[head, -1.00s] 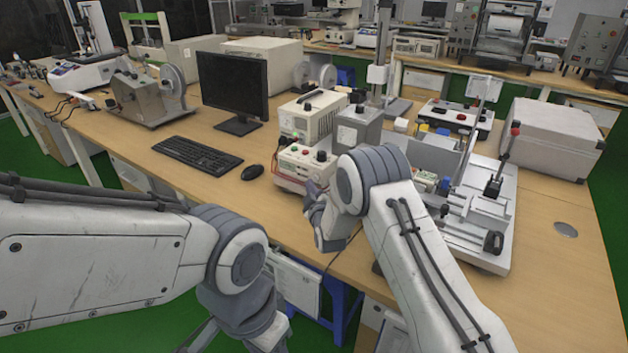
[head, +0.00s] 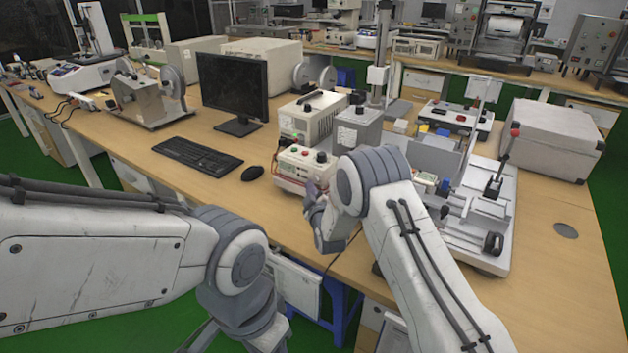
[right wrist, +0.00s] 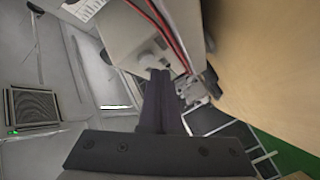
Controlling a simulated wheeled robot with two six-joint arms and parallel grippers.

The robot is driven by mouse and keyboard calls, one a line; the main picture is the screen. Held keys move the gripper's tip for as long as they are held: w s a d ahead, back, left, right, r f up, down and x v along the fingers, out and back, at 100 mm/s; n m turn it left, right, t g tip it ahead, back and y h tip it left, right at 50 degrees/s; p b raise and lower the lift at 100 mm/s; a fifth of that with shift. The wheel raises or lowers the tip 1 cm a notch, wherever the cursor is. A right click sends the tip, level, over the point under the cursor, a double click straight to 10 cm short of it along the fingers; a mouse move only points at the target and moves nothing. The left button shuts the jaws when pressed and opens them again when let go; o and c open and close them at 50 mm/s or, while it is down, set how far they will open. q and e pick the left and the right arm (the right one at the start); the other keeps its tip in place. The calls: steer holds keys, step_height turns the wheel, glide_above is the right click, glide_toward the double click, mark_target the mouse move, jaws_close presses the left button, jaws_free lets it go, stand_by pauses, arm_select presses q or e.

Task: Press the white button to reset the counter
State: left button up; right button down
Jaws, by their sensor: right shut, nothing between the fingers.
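The small white control box (head: 297,163) with a red lower edge stands on the bench, with coloured buttons and a dark knob along its upper front. My right gripper (head: 311,189) is shut and empty at its right front side, partly hidden by my own wrist. In the right wrist view the shut dark fingers (right wrist: 160,78) point at a pale box face, with a pale round knob or button (right wrist: 148,57) close to the tips. Whether they touch I cannot tell. My left gripper (head: 200,338) is cut off at the bottom edge of the head view.
A larger beige instrument (head: 308,117) and a grey box (head: 359,130) stand behind the control box. A monitor (head: 233,85), keyboard (head: 197,156) and mouse (head: 252,173) are to the left. A metal test rig (head: 482,215) is to the right.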

steer(key=shift+d, duration=0.1)
stand_by(0.8)
steer(key=shift+w+d+b, duration=0.15)
steer(key=shift+w+b, duration=0.15)
steer(key=shift+w+d, duration=0.25)
steer(key=shift+w, duration=0.05)
stand_by(0.7)
steer(key=shift+s+a, duration=0.5)
steer(key=shift+s, duration=0.2)
steer(key=shift+s+a, duration=0.75)
steer(key=shift+s, duration=0.25)
steer(key=shift+s+a, duration=0.7)
steer(key=shift+s, duration=0.3)
